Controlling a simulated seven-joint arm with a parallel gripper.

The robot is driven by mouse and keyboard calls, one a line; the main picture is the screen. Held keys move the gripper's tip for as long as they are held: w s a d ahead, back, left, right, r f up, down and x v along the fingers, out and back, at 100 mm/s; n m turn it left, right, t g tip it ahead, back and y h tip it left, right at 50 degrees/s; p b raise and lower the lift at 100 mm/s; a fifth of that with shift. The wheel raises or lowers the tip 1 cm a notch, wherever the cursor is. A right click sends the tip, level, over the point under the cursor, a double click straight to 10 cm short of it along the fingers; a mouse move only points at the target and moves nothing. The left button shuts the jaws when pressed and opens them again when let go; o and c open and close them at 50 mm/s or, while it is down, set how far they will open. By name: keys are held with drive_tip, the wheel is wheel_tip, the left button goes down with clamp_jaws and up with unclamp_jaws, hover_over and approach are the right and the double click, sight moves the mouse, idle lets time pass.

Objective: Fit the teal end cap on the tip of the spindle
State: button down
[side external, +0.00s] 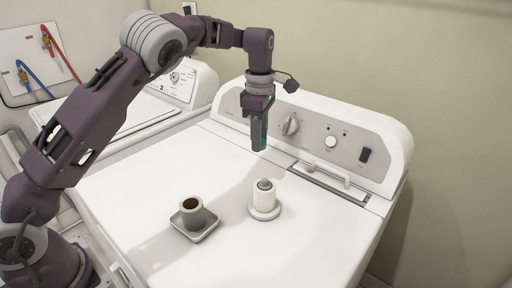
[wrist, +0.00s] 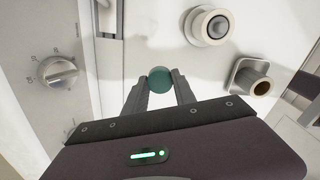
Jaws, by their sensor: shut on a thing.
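My gripper (side external: 259,146) is shut on the teal end cap (wrist: 160,80), which sits between the two fingertips in the wrist view. In the side external view the fingers hide most of the cap, and only a teal sliver shows. The gripper points down, above the machine top near the control panel. The spindle (side external: 264,186) stands upright on a round white base, with a white body and a grey tip. It is below the gripper in the side external view, apart from it. In the wrist view the spindle (wrist: 217,27) is at the upper right of the cap.
A grey cup with a brown inside (side external: 194,214) stands on a square grey base, left of the spindle. The white machine top (side external: 150,200) is otherwise clear. The control panel (side external: 375,140) with knobs rises along the back, with a handle (side external: 325,174) before it.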

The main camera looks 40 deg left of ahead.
wheel_tip(320, 180, up, 3)
hover_over(265, 179)
drive_tip(key=shift+w+a+r+m, duration=0.1)
drive_tip(key=shift+w+r+m, duration=0.1)
drive_tip(key=shift+m, duration=0.2)
drive_tip(key=shift+s+f, duration=0.15)
drive_tip(key=shift+s, duration=0.1)
drive_tip(key=shift+f, duration=1.75)
drive_tip(key=shift+f, duration=1.1)
drive_tip(key=shift+c, duration=2.3)
unclamp_jaws()
drive_tip(key=shift+r, duration=0.1)
drive_tip(key=shift+r, duration=3.45)
